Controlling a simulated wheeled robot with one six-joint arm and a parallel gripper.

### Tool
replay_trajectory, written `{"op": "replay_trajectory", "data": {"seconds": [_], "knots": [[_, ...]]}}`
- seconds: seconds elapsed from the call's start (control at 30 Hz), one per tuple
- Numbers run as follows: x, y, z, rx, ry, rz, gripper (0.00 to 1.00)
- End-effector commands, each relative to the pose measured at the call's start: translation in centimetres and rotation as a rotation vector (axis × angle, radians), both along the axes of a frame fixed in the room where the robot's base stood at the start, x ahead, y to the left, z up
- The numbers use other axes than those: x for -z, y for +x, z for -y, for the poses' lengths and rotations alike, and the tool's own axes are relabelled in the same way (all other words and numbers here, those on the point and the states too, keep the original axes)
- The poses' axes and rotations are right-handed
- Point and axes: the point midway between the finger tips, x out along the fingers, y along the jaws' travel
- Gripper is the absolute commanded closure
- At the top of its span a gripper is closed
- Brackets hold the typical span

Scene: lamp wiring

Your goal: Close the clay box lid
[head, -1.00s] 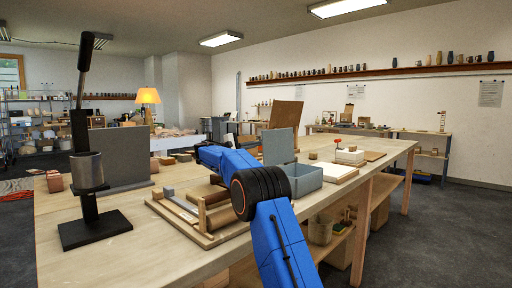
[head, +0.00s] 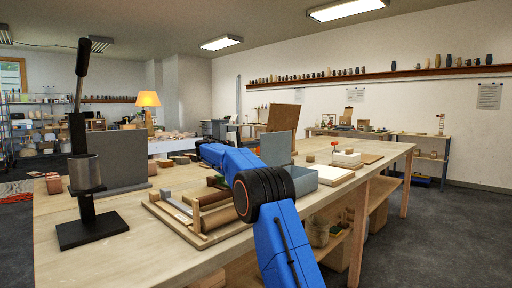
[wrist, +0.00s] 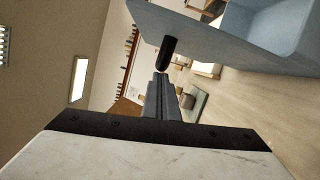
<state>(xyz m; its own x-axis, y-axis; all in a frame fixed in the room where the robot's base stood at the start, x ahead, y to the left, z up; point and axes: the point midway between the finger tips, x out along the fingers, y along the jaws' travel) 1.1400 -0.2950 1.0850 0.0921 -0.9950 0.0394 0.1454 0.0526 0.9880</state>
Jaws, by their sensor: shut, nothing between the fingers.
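The clay box (head: 330,175) is an open grey-blue box on the long wooden table, partly hidden behind my arm. Its lid (head: 277,147) stands upright at the box's back left side. In the wrist view a large grey-blue part of the box (wrist: 225,38) fills the top right, close to my gripper. My gripper (wrist: 161,76) is shut and empty, its fingers beside and just below that grey-blue surface. I cannot tell whether they touch it. In the head view my gripper is hidden behind my blue arm.
A wooden tool tray (head: 200,222) with rollers lies left of my arm. A black lever press (head: 90,205) stands at the front left. A grey upright board (head: 118,158) is behind it. A white block (head: 346,158) sits right of the box. A dark cylinder (wrist: 168,50) shows near the fingertips.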

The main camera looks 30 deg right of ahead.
Motion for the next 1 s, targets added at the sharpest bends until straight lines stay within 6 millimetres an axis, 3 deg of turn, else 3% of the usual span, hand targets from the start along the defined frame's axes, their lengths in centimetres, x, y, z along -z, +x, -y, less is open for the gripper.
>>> {"op": "replay_trajectory", "data": {"seconds": [0.5, 1.0], "knots": [[-2.3, -5.7, 2.0, 0.001, 0.159, 0.438, 1.00], [-1.4, -11.6, 4.2, 0.001, 0.322, 0.882, 1.00]]}}
